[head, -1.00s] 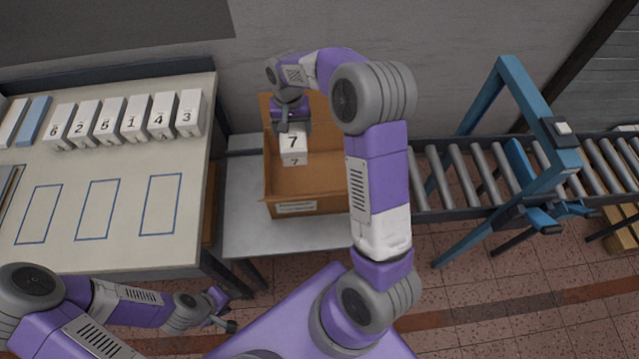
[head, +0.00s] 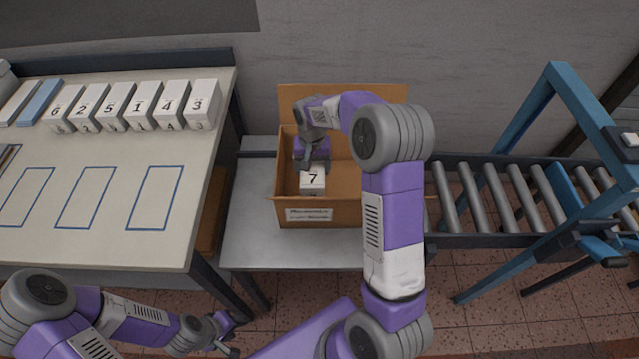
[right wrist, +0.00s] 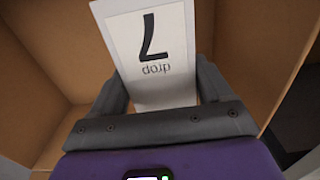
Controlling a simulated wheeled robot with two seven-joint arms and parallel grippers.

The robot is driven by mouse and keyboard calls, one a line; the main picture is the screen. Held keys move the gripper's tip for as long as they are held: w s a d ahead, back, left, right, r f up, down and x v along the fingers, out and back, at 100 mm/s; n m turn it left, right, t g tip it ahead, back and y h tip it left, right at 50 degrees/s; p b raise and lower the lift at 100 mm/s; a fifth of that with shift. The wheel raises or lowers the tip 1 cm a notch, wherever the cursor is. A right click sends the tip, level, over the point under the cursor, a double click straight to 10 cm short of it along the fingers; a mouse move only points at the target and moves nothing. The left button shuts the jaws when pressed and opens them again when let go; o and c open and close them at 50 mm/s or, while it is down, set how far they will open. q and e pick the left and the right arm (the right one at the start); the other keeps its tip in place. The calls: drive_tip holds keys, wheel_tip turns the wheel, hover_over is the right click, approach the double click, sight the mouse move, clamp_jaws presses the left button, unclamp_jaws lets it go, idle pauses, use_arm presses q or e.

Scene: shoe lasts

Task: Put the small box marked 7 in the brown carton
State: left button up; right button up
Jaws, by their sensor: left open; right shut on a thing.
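The small white box marked 7 (head: 312,180) is inside the brown carton (head: 350,213), toward its left side. My right gripper (head: 312,163) is shut on the box from behind and above. In the right wrist view the box (right wrist: 152,50) sits between the two fingers (right wrist: 165,95), with carton walls around it. Whether the box touches the carton floor cannot be told. My left gripper (head: 228,335) is open and empty, low in front of the table, away from the carton.
Several white numbered boxes (head: 135,105) stand in a row on the table (head: 120,160) at left, beside blue outlined rectangles. The carton stands on a grey bench (head: 245,230). A roller conveyor (head: 500,195) with a blue frame (head: 525,105) is at right.

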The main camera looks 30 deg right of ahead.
sight(313, 166)
drive_tip(key=shift+f+b, duration=0.85)
drive_tip(key=shift+f, duration=2.2)
drive_tip(key=shift+f, duration=0.2)
drive_tip(key=o, duration=1.2)
wheel_tip(313, 166, up, 12)
drive_tip(key=p, duration=0.3)
drive_tip(key=shift+r+p, duration=0.25)
drive_tip(key=shift+p, duration=0.1)
